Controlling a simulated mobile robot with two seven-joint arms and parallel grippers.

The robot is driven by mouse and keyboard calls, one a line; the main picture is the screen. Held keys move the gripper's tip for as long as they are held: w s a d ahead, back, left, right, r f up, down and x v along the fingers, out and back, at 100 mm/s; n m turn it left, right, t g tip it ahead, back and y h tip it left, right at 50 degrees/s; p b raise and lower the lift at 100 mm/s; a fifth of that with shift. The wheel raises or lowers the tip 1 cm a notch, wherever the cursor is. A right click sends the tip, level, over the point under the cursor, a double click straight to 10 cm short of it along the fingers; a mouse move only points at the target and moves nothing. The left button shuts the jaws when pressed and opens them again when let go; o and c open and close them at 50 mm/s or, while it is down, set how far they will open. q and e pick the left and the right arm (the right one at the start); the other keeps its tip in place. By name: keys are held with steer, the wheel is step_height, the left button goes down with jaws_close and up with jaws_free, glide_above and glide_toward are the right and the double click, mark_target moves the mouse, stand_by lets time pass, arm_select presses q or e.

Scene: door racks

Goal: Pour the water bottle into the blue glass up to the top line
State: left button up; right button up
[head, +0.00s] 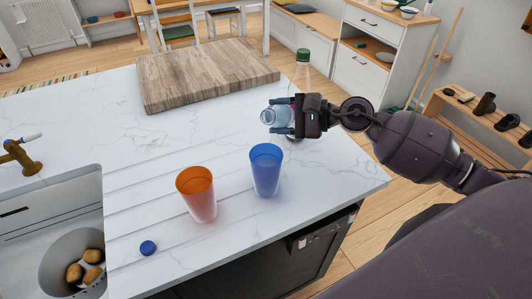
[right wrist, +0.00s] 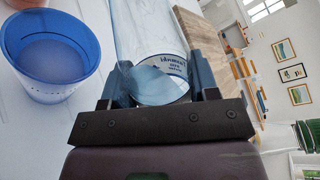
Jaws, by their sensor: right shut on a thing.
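My right gripper (head: 283,117) is shut on a clear bluish water bottle (head: 273,115), above the counter and beyond the blue glass. In the right wrist view the bottle (right wrist: 145,40), with a printed label, lies between the two fingers (right wrist: 162,85). The blue glass (head: 265,170) stands upright on the counter, below and nearer than the bottle. My left gripper is not in view.
An orange glass (head: 197,196) stands left of the blue one. A blue cap (head: 148,247) lies near the front edge. A green-capped bottle (head: 303,68) stands behind my right gripper. A wooden board (head: 208,75) lies at the back; a sink (head: 50,215) is at left.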

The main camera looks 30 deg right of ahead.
steer(key=shift+f, duration=0.1)
stand_by(0.3)
steer(key=shift+w+d+f+n+b, duration=0.15)
steer(key=shift+f+n+b, duration=0.25)
steer(key=shift+n, duration=0.1)
stand_by(0.8)
steer(key=shift+f+h, duration=0.2)
steer(key=shift+h, duration=0.1)
stand_by(0.3)
steer(key=shift+w+d+n, duration=0.1)
steer(key=shift+d+n, duration=0.05)
steer(key=shift+n, duration=0.65)
stand_by(1.7)
steer(key=shift+n+t+h, duration=0.3)
steer(key=shift+n, duration=0.4)
steer(key=shift+w+d+r+p, duration=0.1)
steer(key=shift+r+p, duration=0.45)
steer(key=shift+r, duration=0.6)
steer(key=shift+w+d+r+p, duration=0.1)
steer(key=shift+r+p, duration=0.4)
steer(key=shift+r, duration=0.6)
